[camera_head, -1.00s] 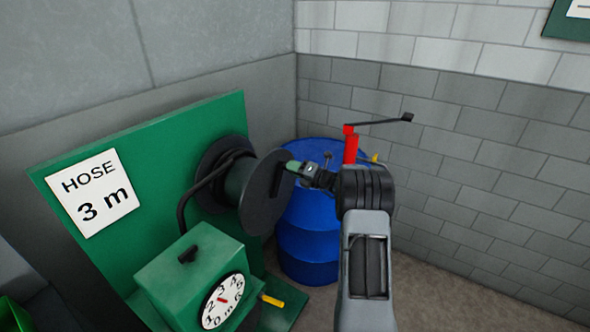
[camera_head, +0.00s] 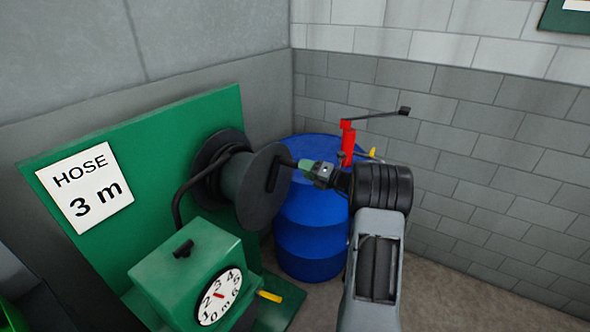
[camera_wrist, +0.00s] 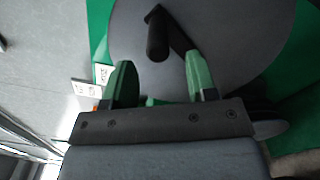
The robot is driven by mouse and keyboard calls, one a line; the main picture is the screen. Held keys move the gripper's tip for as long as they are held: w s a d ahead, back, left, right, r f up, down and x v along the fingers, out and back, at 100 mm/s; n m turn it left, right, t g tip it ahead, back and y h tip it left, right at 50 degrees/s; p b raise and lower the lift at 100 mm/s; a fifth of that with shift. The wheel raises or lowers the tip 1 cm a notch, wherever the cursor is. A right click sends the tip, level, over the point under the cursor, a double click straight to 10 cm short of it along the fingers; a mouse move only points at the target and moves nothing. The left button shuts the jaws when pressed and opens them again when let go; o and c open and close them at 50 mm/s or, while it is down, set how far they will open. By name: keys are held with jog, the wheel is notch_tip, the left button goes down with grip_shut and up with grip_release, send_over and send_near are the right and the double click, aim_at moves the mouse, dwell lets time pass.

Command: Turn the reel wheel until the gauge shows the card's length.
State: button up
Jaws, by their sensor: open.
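The reel wheel (camera_head: 262,208) is a dark disc on a green panel (camera_head: 150,150), with a black crank handle (camera_head: 285,162) sticking out. My gripper (camera_head: 304,166) is open and empty just to the right of the handle. In the wrist view, its two green fingers (camera_wrist: 160,72) are spread, with the handle (camera_wrist: 157,38) seen end-on just beyond and between their tips; they do not appear to grip it. The card (camera_head: 85,187) reads "HOSE 3 m". The gauge (camera_head: 220,296) is a white dial with a short red needle; its exact reading is too small to tell.
A blue drum (camera_head: 308,235) stands behind my gripper, with a red hand pump (camera_head: 347,145) and long lever on it. A green box (camera_head: 185,262) carries the gauge, with a yellow-tipped lever (camera_head: 270,296) beside it. Block walls close the corner.

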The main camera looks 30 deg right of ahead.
jog(key=b+v, duration=0.1)
jog(key=v, duration=0.6)
jog(key=shift+s, duration=0.15)
dwell(1.4)
